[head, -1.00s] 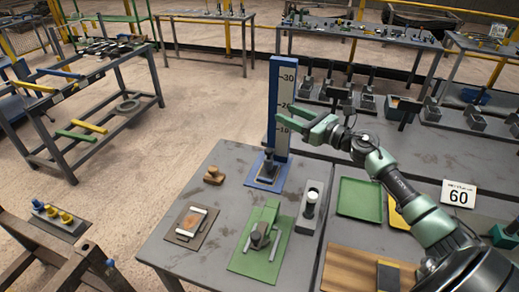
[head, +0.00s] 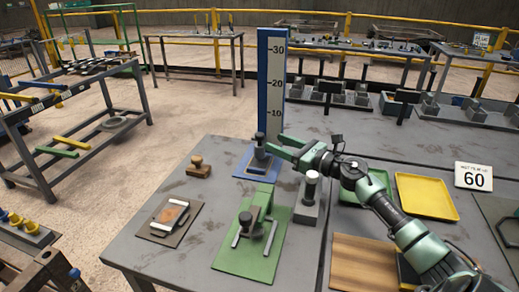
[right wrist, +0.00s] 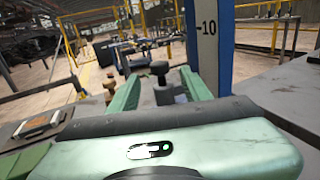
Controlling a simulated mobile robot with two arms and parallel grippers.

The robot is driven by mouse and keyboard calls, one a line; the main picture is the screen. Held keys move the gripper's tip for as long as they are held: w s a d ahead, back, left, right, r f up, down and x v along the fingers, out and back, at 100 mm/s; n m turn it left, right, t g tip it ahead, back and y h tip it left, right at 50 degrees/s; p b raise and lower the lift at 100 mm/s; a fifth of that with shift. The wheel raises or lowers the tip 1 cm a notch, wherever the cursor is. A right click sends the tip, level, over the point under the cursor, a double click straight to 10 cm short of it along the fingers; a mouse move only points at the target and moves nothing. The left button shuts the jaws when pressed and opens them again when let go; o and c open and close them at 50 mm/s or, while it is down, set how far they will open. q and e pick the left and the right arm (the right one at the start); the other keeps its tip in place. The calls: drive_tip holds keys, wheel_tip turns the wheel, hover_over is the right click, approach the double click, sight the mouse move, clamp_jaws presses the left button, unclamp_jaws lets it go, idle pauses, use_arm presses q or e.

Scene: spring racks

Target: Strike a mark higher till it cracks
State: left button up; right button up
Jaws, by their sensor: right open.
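A tall blue-edged scale (head: 271,80) with marks 10, 20 and 30 stands at the table's back edge. At its foot, a dark weight with a black knob (head: 260,139) stands upright on a blue plate (head: 243,174). My right gripper (head: 276,146) is open beside it, low in front of the scale. In the right wrist view the knob (right wrist: 160,68) shows between and beyond the spread fingers; I cannot tell whether they touch it. A brown plate (head: 155,234) carries an orange piece (head: 171,215) between white bars. My left gripper is out of view.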

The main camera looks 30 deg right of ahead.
sight(260, 134)
drive_tip(key=shift+w+a+r, duration=0.2)
drive_tip(key=shift+w, duration=0.35)
drive_tip(key=p+x, duration=0.1)
drive_tip(key=x, duration=0.5)
drive_tip(key=shift+w+a+f, duration=0.1)
drive_tip(key=shift+w+f, duration=0.05)
drive_tip(key=shift+w, duration=0.1)
clamp_jaws()
idle(0.9)
